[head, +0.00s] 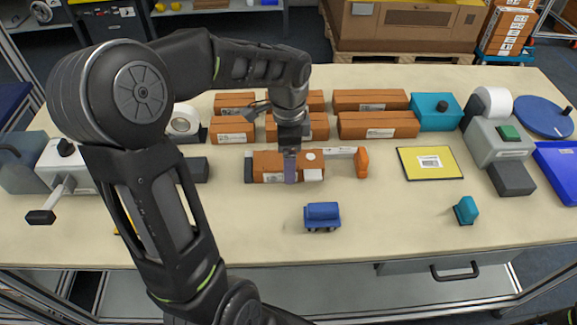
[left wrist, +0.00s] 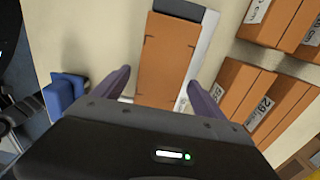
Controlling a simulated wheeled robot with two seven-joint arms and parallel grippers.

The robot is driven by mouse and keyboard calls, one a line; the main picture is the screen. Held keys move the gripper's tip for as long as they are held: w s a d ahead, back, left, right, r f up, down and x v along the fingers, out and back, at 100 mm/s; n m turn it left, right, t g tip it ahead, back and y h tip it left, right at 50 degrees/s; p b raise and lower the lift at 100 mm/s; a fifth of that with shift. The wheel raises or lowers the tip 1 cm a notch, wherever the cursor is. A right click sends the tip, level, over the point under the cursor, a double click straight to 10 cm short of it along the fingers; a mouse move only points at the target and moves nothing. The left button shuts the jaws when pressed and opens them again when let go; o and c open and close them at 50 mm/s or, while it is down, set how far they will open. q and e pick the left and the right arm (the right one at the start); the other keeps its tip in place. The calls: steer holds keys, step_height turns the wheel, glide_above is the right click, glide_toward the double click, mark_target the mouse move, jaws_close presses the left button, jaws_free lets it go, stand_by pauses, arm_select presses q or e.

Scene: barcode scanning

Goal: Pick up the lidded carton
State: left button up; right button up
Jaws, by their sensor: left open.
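A brown carton (head: 268,164) lies flat near the middle of the table, with a dark piece at its left end. In the left wrist view the carton (left wrist: 168,60) shows as a long brown face between my fingers. My left gripper (head: 290,178) is above the carton, pointing down, and hides part of it. In the left wrist view the gripper (left wrist: 162,90) is open, with one finger on each side of the carton's near end. I cannot tell whether the fingers touch it. My right gripper is not in view.
Several brown cartons (head: 378,125) stand in rows behind. A blue stamp-like object (head: 322,215) is in front, and an orange-handled tool (head: 362,162) lies just right. A yellow pad (head: 430,163) and a grey device (head: 497,142) are farther right.

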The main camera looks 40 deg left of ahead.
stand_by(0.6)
arm_select(q)
steer(key=c, duration=1.4)
steer(key=shift+r, duration=0.1)
step_height(320, 180, up, 10)
steer(key=shift+f, duration=0.1)
stand_by(0.3)
